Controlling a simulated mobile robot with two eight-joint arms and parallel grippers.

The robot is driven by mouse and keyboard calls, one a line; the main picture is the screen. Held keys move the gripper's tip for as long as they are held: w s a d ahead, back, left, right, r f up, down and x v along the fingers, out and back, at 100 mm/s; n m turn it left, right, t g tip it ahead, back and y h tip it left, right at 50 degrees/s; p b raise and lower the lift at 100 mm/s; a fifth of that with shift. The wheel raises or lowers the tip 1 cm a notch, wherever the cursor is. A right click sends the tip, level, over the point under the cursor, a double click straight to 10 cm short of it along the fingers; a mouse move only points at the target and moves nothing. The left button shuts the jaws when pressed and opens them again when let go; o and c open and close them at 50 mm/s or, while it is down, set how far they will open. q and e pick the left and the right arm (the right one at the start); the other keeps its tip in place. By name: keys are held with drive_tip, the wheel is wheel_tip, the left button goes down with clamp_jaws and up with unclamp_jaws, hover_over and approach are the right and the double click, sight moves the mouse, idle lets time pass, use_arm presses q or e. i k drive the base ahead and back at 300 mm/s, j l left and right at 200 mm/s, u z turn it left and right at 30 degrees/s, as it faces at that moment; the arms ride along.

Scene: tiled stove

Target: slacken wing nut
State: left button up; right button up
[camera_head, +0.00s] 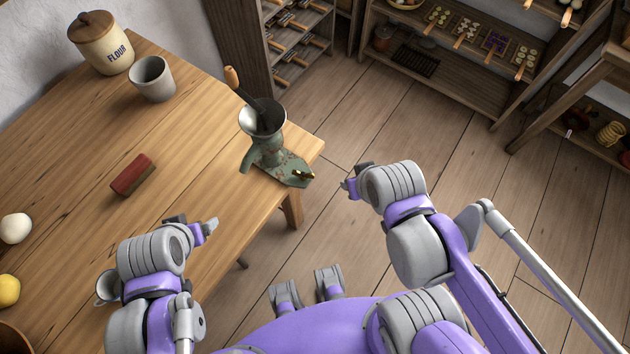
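A green cast-metal grinder (268,160) with a hopper on top stands at the right corner of the wooden table (190,130). A wooden-handled dark tool (243,92) leans in its hopper. A small brass-coloured piece (303,174) sits at the low right end of the grinder's body; it may be the wing nut, but it is too small to tell its shape. My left gripper (198,227) is over the table's front edge, left of and nearer than the grinder. My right gripper (350,187) is right of the brass piece, apart from it, over the floor. Neither gripper's finger gap shows clearly.
A red-brown block (133,176), a grey cup (152,79) and a flour jar (101,42) stand on the table. A white ball (15,228) and a yellow one (8,291) lie at left. Shelves (450,80) line the back. The floor right of the table is clear.

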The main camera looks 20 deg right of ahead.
sight(309, 175)
drive_tip(key=k+l+z, duration=0.25)
drive_tip(key=l+u, duration=0.3)
drive_tip(key=u, duration=0.2)
drive_tip(key=l+u, duration=0.3)
drive_tip(key=u, duration=0.15)
drive_tip(key=l+u, duration=0.35)
drive_tip(key=u, duration=0.15)
